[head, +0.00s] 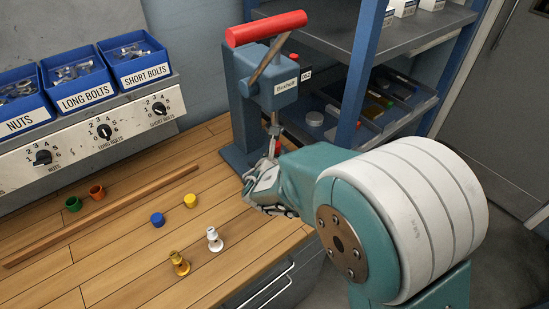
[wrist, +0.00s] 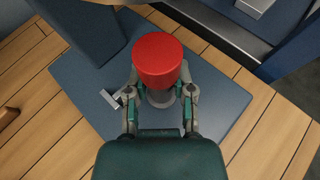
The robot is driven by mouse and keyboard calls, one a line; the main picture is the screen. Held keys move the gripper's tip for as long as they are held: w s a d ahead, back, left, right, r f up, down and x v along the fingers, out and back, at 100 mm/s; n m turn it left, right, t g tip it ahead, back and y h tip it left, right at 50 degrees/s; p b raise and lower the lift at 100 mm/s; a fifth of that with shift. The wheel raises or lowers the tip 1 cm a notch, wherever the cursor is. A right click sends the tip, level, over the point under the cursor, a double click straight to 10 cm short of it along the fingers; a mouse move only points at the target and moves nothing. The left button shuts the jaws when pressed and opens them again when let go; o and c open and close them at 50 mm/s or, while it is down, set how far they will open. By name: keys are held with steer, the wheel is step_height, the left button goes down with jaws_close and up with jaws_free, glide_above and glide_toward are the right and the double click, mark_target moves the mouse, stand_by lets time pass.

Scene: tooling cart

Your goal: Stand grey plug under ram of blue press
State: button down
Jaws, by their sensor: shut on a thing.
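The blue press (head: 260,75) stands at the back edge of the bench, its red lever grip on top. My gripper (head: 272,165) reaches in from the right, low under the press's ram (head: 274,122). In the wrist view my gripper (wrist: 160,85) is shut on a red cylinder (wrist: 158,60) above the press's blue base (wrist: 225,105). A small grey round part (wrist: 160,98) shows just below the red cylinder; whether they are joined is unclear. A pale grey plug (head: 214,240) stands upright on the bench at the front, apart from my gripper.
A brass plug (head: 179,263) stands near the grey one. Blue bolt bins line the back left. A shelf rack (head: 365,60) stands behind the press.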

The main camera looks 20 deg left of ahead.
steer(key=shift+f, duration=0.7)
steer(key=shift+f, duration=0.1)
steer(key=shift+c, duration=2.4)
jaws_free()
